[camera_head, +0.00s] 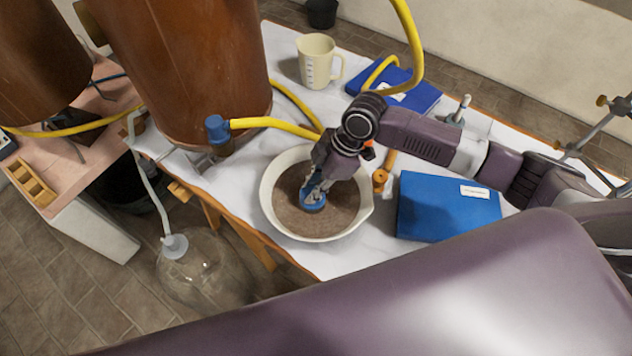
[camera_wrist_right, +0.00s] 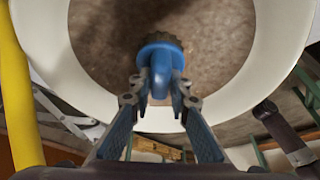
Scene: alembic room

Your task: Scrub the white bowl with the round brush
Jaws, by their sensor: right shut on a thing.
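The white bowl (camera_head: 268,190) stands on the white-covered table, with a brown, speckled inside. Its pale rim (camera_wrist_right: 268,60) fills much of the right wrist view. My right gripper (camera_head: 317,186) is over the bowl, pointing down into it. It is shut on the blue handle of the round brush (camera_head: 313,203). In the right wrist view the brush (camera_wrist_right: 161,50) sits between the fingers with its round head toward the brown inside. Whether the bristles touch the bowl is hidden under the head. My left gripper is not in view.
A blue book (camera_head: 450,208) lies right of the bowl. A big copper-brown vessel (camera_head: 190,70) with a blue tap and yellow hose (camera_head: 275,124) stands close behind left. A beige measuring jug (camera_head: 314,62) stands farther back. A glass bottle (camera_head: 200,270) is below the table's left edge.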

